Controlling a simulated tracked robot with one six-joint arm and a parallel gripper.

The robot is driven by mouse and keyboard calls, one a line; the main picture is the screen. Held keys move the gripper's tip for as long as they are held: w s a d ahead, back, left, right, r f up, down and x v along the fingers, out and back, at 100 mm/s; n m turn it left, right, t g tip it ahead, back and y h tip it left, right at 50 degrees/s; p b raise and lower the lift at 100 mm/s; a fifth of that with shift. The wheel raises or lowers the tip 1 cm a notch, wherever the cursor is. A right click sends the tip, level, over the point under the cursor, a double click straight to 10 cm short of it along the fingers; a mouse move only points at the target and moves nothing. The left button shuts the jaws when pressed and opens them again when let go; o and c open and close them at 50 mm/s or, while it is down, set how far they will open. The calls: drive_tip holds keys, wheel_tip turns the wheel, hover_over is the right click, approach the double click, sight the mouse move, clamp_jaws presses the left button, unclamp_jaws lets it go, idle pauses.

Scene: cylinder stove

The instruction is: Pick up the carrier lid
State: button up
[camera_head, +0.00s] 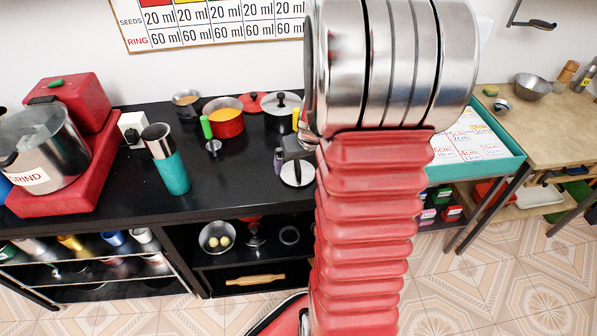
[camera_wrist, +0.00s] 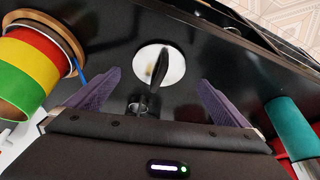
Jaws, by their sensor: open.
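A round, shiny lid with a dark upright handle, which I take as the carrier lid (camera_wrist: 146,62), lies on the black counter. It also shows in the head view (camera_head: 291,177), beside my arm. My gripper (camera_wrist: 158,77) is open, with its two purple fingers apart and empty. In the wrist view the lid's handle shows between and just beyond the fingertips; I see no contact. A red, yellow and green striped cylinder (camera_wrist: 25,75), perhaps the carrier, stands at left in the wrist view. My arm hides most of it in the head view.
A teal tumbler (camera_head: 170,170) stands on the counter (camera_head: 235,180), left of the lid. A green-handled tool (camera_head: 206,128), a red pot (camera_head: 225,124) and a silver lid with a black knob (camera_head: 282,103) stand behind. A red grinder (camera_head: 80,165) is far left.

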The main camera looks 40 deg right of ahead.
sight(299, 170)
drive_tip(key=shift+w+d+f, duration=0.15)
drive_tip(key=shift+w+f, duration=0.1)
drive_tip(key=shift+f, duration=0.4)
drive_tip(key=shift+f, duration=0.1)
drive_tip(key=shift+x, duration=2.5)
drive_tip(key=shift+s, duration=0.1)
drive_tip(key=c, duration=0.9)
